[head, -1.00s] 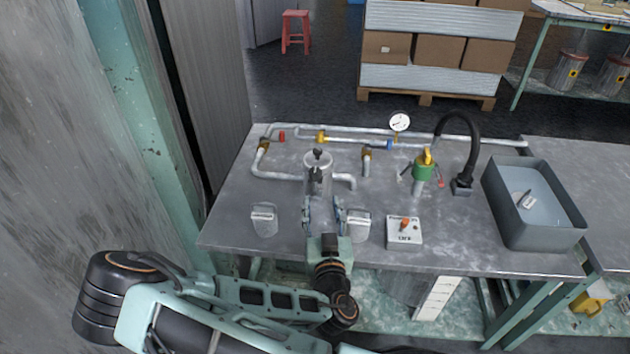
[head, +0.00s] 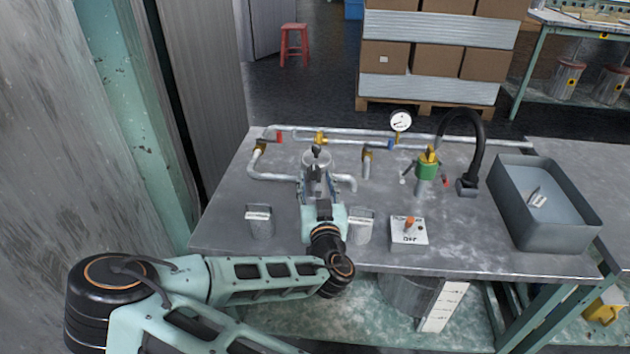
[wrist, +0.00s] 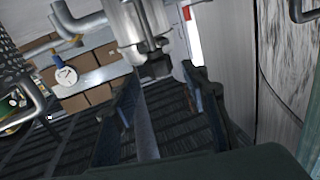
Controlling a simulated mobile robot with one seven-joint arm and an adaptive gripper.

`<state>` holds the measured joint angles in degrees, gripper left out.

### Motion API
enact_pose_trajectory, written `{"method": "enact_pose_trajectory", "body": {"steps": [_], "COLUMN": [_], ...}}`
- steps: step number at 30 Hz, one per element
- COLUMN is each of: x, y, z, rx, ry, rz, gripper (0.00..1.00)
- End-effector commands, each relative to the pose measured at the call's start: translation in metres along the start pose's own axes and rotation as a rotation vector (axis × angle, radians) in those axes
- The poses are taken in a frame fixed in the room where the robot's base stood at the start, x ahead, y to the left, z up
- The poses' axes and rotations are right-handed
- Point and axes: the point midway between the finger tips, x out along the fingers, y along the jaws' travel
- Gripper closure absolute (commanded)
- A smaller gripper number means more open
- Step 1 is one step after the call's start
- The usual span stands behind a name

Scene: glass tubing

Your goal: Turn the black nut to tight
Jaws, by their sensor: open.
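A dark nut or knob (head: 317,150) sits on top of the upright metal cylinder (head: 309,163) at the back middle of the bench. In the wrist view a dark fitting (wrist: 155,67) shows under a grey metal body (wrist: 138,22), beyond and between my fingertips; I cannot tell for sure that it is the black nut. My gripper (head: 314,188) is in front of the cylinder and hides its lower part. Its fingers, also in the wrist view (wrist: 163,78), are spread with nothing held between them.
Pipes (head: 270,177) run beside and behind the cylinder. A gauge (head: 400,121), a green-and-yellow valve (head: 427,168), a black hose (head: 479,140) and a grey basin (head: 550,236) stand to the right. A switch box (head: 409,236) is at the front.

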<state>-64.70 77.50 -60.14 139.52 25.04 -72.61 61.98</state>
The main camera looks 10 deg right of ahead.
Motion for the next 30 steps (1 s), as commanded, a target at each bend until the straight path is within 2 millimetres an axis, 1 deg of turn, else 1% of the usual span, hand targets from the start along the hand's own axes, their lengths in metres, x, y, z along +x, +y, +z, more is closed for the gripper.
{"method": "enact_pose_trajectory", "body": {"steps": [1,3,6,15,17,24,27,30], "x": [0.007,0.013,0.019,0.021,0.021,0.021,0.021,0.021], "y": [0.000,0.000,0.000,0.000,0.000,0.000,0.000,0.000], "z": [0.000,0.000,0.000,0.000,0.000,0.000,0.000,0.000], "rx": [-0.001,0.000,0.000,0.000,0.000,0.000,0.000,0.000], "ry": [0.002,0.001,0.000,0.000,0.000,0.000,0.000,0.000], "rz": [-0.001,0.000,-0.001,0.000,0.000,0.000,0.000,0.002], "gripper": [0.59,0.59,0.59,0.59,0.64,0.91,1.00,1.00]}}
